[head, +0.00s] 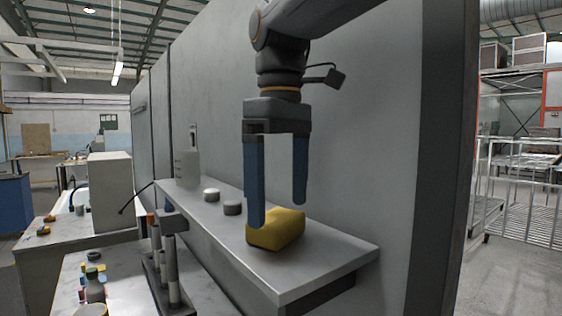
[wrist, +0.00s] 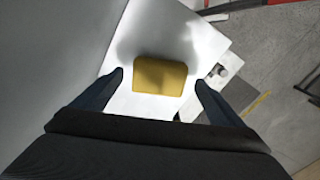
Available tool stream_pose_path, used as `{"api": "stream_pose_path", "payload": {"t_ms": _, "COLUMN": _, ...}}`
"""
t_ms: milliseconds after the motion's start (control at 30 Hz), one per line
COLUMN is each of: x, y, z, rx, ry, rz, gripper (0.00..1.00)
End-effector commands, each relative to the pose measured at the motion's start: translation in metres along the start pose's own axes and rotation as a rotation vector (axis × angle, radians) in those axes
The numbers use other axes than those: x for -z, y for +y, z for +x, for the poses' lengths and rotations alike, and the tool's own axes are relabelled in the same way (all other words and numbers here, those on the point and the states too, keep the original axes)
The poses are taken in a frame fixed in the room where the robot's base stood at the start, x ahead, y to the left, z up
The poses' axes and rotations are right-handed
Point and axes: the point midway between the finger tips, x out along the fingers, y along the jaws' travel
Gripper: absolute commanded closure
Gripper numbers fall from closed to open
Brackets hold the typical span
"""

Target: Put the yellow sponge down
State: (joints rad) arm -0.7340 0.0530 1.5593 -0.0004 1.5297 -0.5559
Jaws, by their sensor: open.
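The yellow sponge (head: 276,229) lies on a light grey wall shelf (head: 330,253), near the shelf's right end. My gripper (head: 278,215) is open above it, pointing down, with two blue fingers. In the head view the left finger overlaps the sponge's left part and the right finger ends above its right side. In the wrist view the sponge (wrist: 160,75) sits between and beyond the two fingertips (wrist: 159,78), with a gap on each side. No touch between fingers and sponge is visible.
A grey wall panel (head: 380,130) rises right behind the shelf. Below on the left, a bench holds a rack of metal cylinders (head: 171,270).

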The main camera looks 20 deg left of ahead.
Motion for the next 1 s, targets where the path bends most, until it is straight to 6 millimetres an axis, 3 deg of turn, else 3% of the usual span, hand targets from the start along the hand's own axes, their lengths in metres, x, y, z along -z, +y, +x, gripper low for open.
{"api": "stream_pose_path", "payload": {"t_ms": 200, "x": 0.001, "y": 0.001, "z": -0.045, "rx": -0.001, "ry": 0.002, "rz": 0.0, "gripper": 0.08}}
{"api": "stream_pose_path", "payload": {"t_ms": 400, "x": 0.001, "y": 0.001, "z": -0.072, "rx": -0.001, "ry": 0.001, "rz": 0.0, "gripper": 0.08}}
{"api": "stream_pose_path", "payload": {"t_ms": 600, "x": 0.0, "y": 0.0, "z": -0.082, "rx": 0.0, "ry": 0.0, "rz": 0.0, "gripper": 0.08}}
{"api": "stream_pose_path", "payload": {"t_ms": 1000, "x": 0.0, "y": 0.0, "z": -0.082, "rx": 0.0, "ry": 0.0, "rz": 0.0, "gripper": 0.08}}
